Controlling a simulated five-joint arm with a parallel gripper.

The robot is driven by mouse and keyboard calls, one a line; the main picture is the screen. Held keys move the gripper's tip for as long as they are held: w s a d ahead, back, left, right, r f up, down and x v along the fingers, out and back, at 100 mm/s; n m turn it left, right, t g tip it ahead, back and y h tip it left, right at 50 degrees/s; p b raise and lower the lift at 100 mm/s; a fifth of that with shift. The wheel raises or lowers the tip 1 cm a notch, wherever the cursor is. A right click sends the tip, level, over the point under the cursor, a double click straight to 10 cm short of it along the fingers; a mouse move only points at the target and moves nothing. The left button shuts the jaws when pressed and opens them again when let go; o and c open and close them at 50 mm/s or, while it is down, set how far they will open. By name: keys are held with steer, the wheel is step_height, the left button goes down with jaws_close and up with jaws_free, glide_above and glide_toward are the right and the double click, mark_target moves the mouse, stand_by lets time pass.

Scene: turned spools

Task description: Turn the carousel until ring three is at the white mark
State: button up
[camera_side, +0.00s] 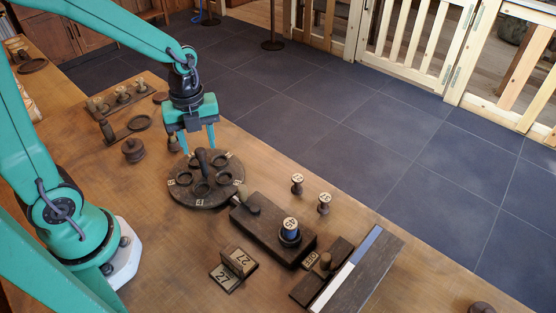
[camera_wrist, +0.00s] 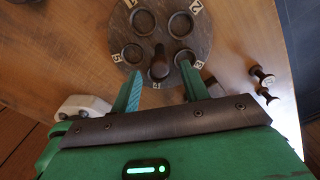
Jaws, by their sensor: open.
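The carousel (camera_side: 206,190) is a dark round wooden disc on the bench, with several shallow rings and small pale number tags round its rim. A dark upright post (camera_side: 202,160) stands on it. In the wrist view the disc (camera_wrist: 158,22) fills the top, and a tag that looks like a 3 (camera_wrist: 200,57) sits at its lower right. My gripper (camera_side: 198,151) is open over the carousel. In the wrist view its fingers (camera_wrist: 160,70) appear on either side of the post, with nothing held. I cannot pick out the white mark for certain.
A dark wooden block (camera_side: 272,228) with a numbered spool (camera_side: 290,230) stands right of the carousel. Two small spools (camera_side: 297,184) stand beyond it. Number plates (camera_side: 238,263) and a long block with a white strip (camera_side: 347,270) lie in front. A spool rack (camera_side: 122,100) stands behind left.

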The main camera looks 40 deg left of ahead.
steer(key=shift+r, duration=1.55)
jaws_close()
steer(key=shift+r, duration=0.1)
stand_by(0.6)
steer(key=shift+r, duration=1.9)
